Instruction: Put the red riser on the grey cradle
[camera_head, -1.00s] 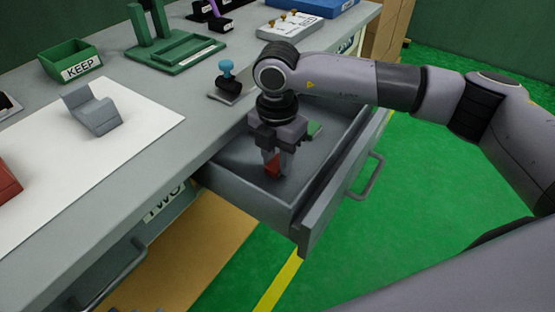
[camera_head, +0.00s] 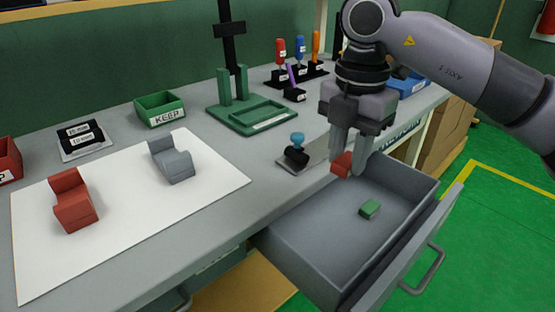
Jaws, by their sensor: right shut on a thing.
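My right gripper (camera_head: 350,160) is shut on the red riser (camera_head: 341,164), a small red block, and holds it above the open drawer, close to the table's edge. Its fingers hide part of the riser. The grey cradle (camera_head: 171,160) stands on the white sheet, well to the left of the gripper, with nothing on it. My left gripper is not in view.
A red cradle (camera_head: 72,203) stands on the same white sheet (camera_head: 130,245). The drawer (camera_head: 310,235) is pulled out and holds a green block (camera_head: 370,209). A blue-knobbed clamp or stamp (camera_head: 297,150) stands between cradle and gripper. A green KEEP bin (camera_head: 160,109) is behind.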

